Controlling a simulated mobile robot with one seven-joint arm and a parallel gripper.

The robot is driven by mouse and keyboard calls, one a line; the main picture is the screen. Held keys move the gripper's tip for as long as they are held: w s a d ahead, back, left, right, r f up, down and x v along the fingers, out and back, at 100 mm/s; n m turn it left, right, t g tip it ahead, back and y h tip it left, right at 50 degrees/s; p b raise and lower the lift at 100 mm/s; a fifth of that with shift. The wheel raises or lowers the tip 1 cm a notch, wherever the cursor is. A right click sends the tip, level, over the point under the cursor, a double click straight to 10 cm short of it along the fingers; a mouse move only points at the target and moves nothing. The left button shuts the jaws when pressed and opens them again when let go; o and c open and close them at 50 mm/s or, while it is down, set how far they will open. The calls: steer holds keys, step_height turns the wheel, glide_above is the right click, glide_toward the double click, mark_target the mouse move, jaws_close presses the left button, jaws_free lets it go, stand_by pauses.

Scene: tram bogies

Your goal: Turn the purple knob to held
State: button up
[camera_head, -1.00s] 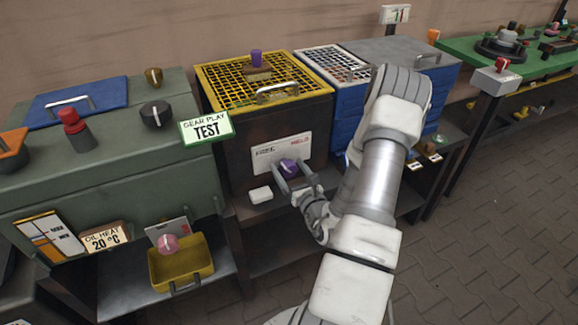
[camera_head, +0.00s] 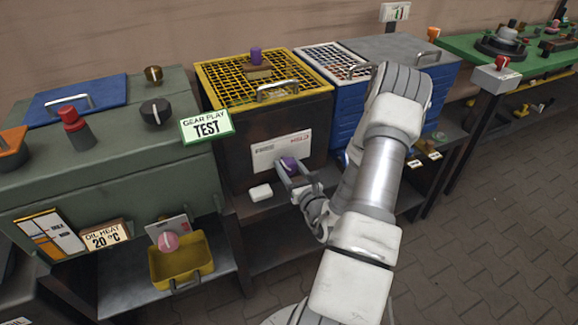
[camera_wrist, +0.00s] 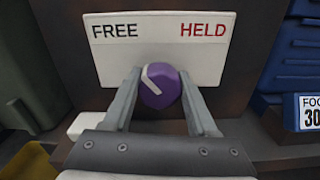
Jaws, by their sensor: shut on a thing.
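The purple knob (camera_wrist: 160,88) sits on a white plate (camera_wrist: 110,50) marked FREE on the left and HELD on the right. In the wrist view its white pointer line is tilted up and to the left, toward the FREE side. My gripper (camera_wrist: 160,96) has one finger on each side of the knob and is shut on it. In the head view the knob (camera_head: 289,163) shows between the fingers (camera_head: 292,172), on the front of a dark box with a yellow grid top (camera_head: 215,97).
A small white block (camera_head: 260,192) lies on the ledge left of my gripper. Blue boxes (camera_head: 335,110) stand to the right. A green-grey cabinet (camera_head: 110,155) with a GEAR PLAY TEST sign (camera_head: 206,125) stands to the left, with a yellow bin (camera_head: 181,265) below.

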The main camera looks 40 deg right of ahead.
steer(key=shift+r, duration=0.1)
steer(key=m+p, duration=0.3)
steer(key=m, duration=0.1)
steer(key=shift+d+r+p, duration=0.1)
steer(key=shift+p, duration=0.2)
steer(key=m+p, duration=0.3)
steer(key=m, duration=0.1)
steer(key=shift+p, duration=0.35)
steer(key=m+p, duration=0.2)
steer(key=m, duration=0.2)
steer(key=shift+m+p, duration=0.4)
steer(key=shift+f+m+p, duration=0.15)
steer(key=shift+m+p, duration=0.2)
steer(key=shift+m, duration=0.4)
steer(key=shift+f+m+p, duration=0.15)
steer(key=shift+m+p, duration=0.2)
steer(key=shift+m, duration=0.4)
steer(key=o, duration=1.4)
steer(key=shift+c, duration=0.2)
steer(key=shift+s, duration=0.15)
